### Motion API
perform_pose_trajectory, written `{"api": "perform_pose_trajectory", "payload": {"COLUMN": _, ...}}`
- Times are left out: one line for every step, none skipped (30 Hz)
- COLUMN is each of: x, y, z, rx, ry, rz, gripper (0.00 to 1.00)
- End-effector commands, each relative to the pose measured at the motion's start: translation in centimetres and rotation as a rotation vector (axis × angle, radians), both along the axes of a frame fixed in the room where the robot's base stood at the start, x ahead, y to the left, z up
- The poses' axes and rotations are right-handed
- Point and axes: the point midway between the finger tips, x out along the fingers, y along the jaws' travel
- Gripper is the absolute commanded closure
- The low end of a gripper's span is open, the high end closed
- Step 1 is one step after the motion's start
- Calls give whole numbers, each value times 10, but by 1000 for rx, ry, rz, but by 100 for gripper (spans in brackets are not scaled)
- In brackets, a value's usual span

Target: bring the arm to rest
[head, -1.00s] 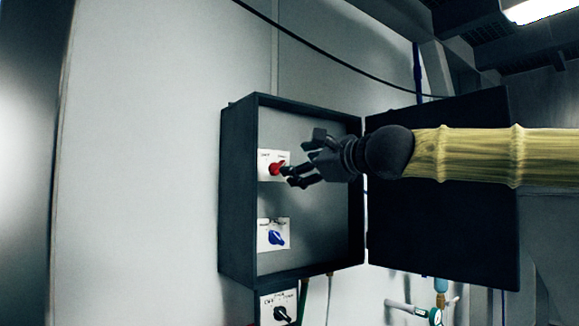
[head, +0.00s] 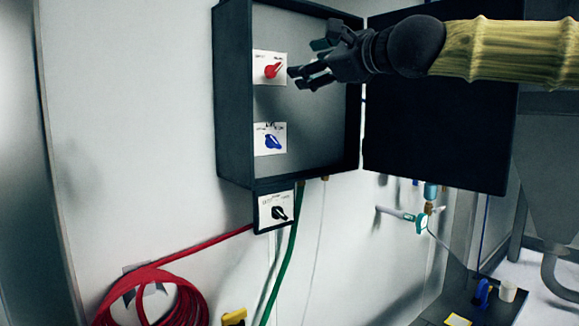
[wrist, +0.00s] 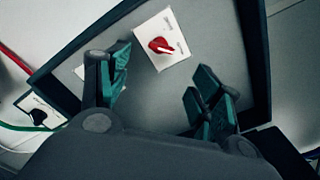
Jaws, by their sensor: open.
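My gripper (head: 318,62) is open and empty in the head view, in front of the open wall box, at the height of the red knob and just right of it. A gap shows between its fingers and the red knob (head: 272,71). In the wrist view, my gripper's fingers (wrist: 160,92) are spread wide, and the red knob (wrist: 160,45) on its white plate lies beyond them, untouched. My arm comes in from the right in a yellow sleeve, across the open box door.
The dark box (head: 233,110) has its door (head: 430,140) swung open right. A blue knob (head: 272,142) sits below the red one, and a black knob (head: 280,213) below the box. A red hose coil (head: 150,300), green hose (head: 285,262) and pipe valve (head: 421,222) are lower down.

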Motion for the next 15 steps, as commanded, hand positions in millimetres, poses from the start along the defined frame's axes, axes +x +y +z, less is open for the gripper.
{"api": "perform_pose_trajectory", "payload": {"x": 3, "y": 1, "z": -10, "rx": -6, "ry": 8, "rz": 0, "gripper": 35}}
{"api": "perform_pose_trajectory", "payload": {"x": 5, "y": 2, "z": -17, "rx": -10, "ry": 14, "rz": 0, "gripper": 35}}
{"api": "perform_pose_trajectory", "payload": {"x": 8, "y": 3, "z": -28, "rx": -19, "ry": 22, "rz": 0, "gripper": 35}}
{"api": "perform_pose_trajectory", "payload": {"x": 11, "y": 4, "z": -38, "rx": -26, "ry": 30, "rz": -1, "gripper": 35}}
{"api": "perform_pose_trajectory", "payload": {"x": 14, "y": 6, "z": -51, "rx": -35, "ry": 39, "rz": -1, "gripper": 35}}
{"api": "perform_pose_trajectory", "payload": {"x": 19, "y": 7, "z": -70, "rx": -47, "ry": 55, "rz": -2, "gripper": 35}}
{"api": "perform_pose_trajectory", "payload": {"x": 23, "y": 9, "z": -85, "rx": -58, "ry": 68, "rz": -1, "gripper": 35}}
{"api": "perform_pose_trajectory", "payload": {"x": 27, "y": 10, "z": -101, "rx": -69, "ry": 81, "rz": -1, "gripper": 35}}
{"api": "perform_pose_trajectory", "payload": {"x": 31, "y": 12, "z": -122, "rx": -83, "ry": 99, "rz": -1, "gripper": 35}}
{"api": "perform_pose_trajectory", "payload": {"x": 34, "y": 12, "z": -138, "rx": -94, "ry": 112, "rz": 0, "gripper": 35}}
{"api": "perform_pose_trajectory", "payload": {"x": 38, "y": 13, "z": -155, "rx": -106, "ry": 125, "rz": 1, "gripper": 35}}
{"api": "perform_pose_trajectory", "payload": {"x": 41, "y": 15, "z": -176, "rx": -120, "ry": 143, "rz": 2, "gripper": 35}}
{"api": "perform_pose_trajectory", "payload": {"x": 43, "y": 16, "z": -192, "rx": -130, "ry": 157, "rz": 3, "gripper": 35}}
{"api": "perform_pose_trajectory", "payload": {"x": 45, "y": 16, "z": -207, "rx": -142, "ry": 170, "rz": 4, "gripper": 35}}
{"api": "perform_pose_trajectory", "payload": {"x": 48, "y": 17, "z": -228, "rx": -156, "ry": 186, "rz": 5, "gripper": 35}}
